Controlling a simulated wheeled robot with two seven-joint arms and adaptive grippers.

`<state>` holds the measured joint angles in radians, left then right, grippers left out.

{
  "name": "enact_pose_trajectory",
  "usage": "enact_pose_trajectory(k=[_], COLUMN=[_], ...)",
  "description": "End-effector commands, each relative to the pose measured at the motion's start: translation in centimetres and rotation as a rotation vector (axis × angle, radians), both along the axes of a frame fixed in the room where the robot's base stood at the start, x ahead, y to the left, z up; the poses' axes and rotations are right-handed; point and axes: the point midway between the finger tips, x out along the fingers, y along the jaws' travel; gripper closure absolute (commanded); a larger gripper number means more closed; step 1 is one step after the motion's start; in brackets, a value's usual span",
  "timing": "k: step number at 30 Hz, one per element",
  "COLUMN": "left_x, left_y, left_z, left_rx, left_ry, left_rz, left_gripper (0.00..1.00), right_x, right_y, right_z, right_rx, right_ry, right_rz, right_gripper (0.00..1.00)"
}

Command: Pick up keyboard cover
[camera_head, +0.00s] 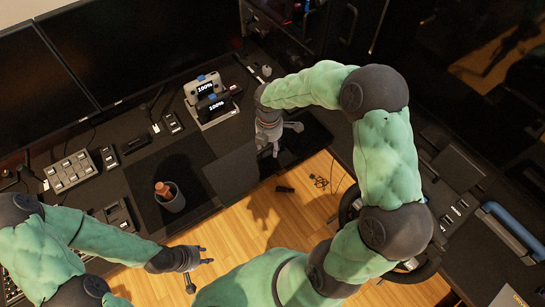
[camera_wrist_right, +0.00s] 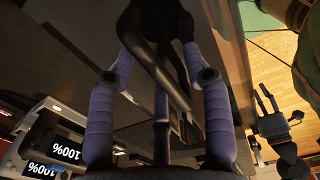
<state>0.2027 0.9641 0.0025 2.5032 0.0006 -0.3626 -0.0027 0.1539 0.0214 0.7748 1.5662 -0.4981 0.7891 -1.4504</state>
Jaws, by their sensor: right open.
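A dark flat panel (camera_head: 232,172) at the desk's front edge may be the keyboard cover, but I cannot tell for sure. My right gripper (camera_head: 279,140) is open above and right of this panel in the head view. In the right wrist view my right gripper (camera_wrist_right: 158,62) has its fingers spread, with a black curved thing (camera_wrist_right: 150,25) between and beyond the tips. I cannot tell whether they touch it. My left gripper (camera_head: 202,270) is open and empty over the floor in front of the desk; it also shows in the right wrist view (camera_wrist_right: 268,97).
A dark desk (camera_head: 120,175) carries a cup with a brown item (camera_head: 171,197), a grey button box (camera_head: 70,171) and a device with "100%" displays (camera_head: 211,100). Monitors (camera_head: 130,45) stand behind. A dark steering wheel (camera_head: 348,208) is partly hidden by my right arm.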

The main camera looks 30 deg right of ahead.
Motion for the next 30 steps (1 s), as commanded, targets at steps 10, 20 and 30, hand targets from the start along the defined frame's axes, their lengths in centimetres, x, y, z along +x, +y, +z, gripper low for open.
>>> enact_pose_trajectory(k=[10,20,30], left_x=[0.0,0.0,0.0], left_y=[0.0,0.0,0.0], left_z=[0.1,0.1,1.6], left_rx=[0.000,0.000,0.000], left_ry=[0.000,0.000,0.000], left_rz=[0.000,0.000,0.000], left_gripper=[0.60,0.60,0.60], right_x=[0.0,0.1,0.1], right_y=[0.0,0.0,0.0], right_z=[0.1,0.2,2.7], right_rx=[0.000,0.000,0.000], right_ry=[-0.001,-0.002,-0.004], right_rz=[-0.001,-0.001,-0.001], right_gripper=[1.00,1.00,1.00])
